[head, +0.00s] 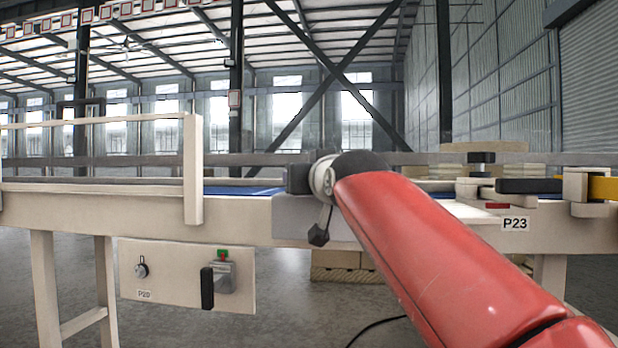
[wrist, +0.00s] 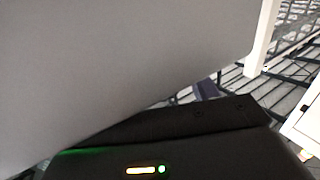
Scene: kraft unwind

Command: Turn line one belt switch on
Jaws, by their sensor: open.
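A cream control panel (head: 188,299) marked P20 hangs under the conveyor (head: 150,213) at the left. It carries a small dark rotary knob (head: 141,268) on a pale round plate. To its right are a black upright handle (head: 207,288) and a grey box (head: 222,277) with green and red parts. No label says which one is the line one belt switch. My gripper (wrist: 170,135) shows as a dark body with lit indicators along the bottom of the wrist view. It is open, with nothing seen in it. It is apart from the panel.
The conveyor frame runs across the head view, with a cream post (head: 193,170) standing up from it. A label P23 (head: 515,224) is on the right section. A large grey surface (wrist: 120,60) fills much of the wrist view close by. Floor in front of the panel looks clear.

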